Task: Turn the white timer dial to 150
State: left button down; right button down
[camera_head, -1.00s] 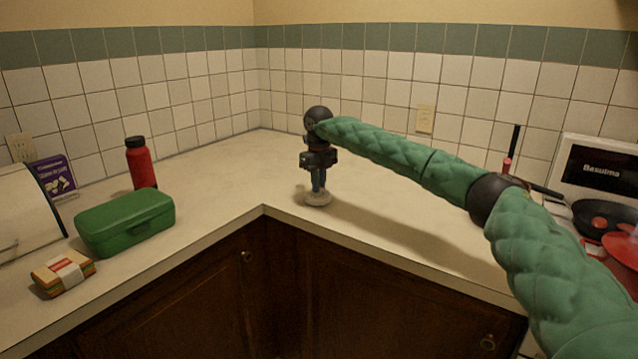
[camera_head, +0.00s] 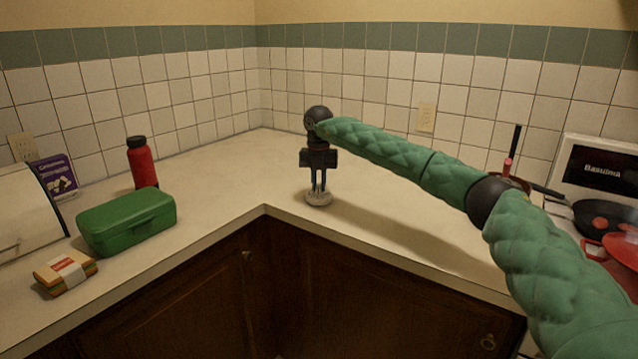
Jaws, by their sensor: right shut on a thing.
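The timer (camera_head: 319,200) is a small, low, round, pale disc on the counter near its inner corner. My right gripper (camera_head: 318,188) points straight down over it, with its two fingers shut on the dial at the top. The fingers hide most of the dial, and its numbers are too small to read. My left gripper is not in view.
A green lunch box (camera_head: 127,221), a wrapped sandwich (camera_head: 66,272) and a red bottle (camera_head: 141,163) stand on the left counter. A black pan (camera_head: 600,218) and a red pot (camera_head: 622,250) are at the right. The counter (camera_head: 235,180) around the timer is clear.

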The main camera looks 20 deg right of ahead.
jog(key=shift+m, duration=0.3)
dwell(0.4)
jog(key=c, duration=1.4)
grip_release()
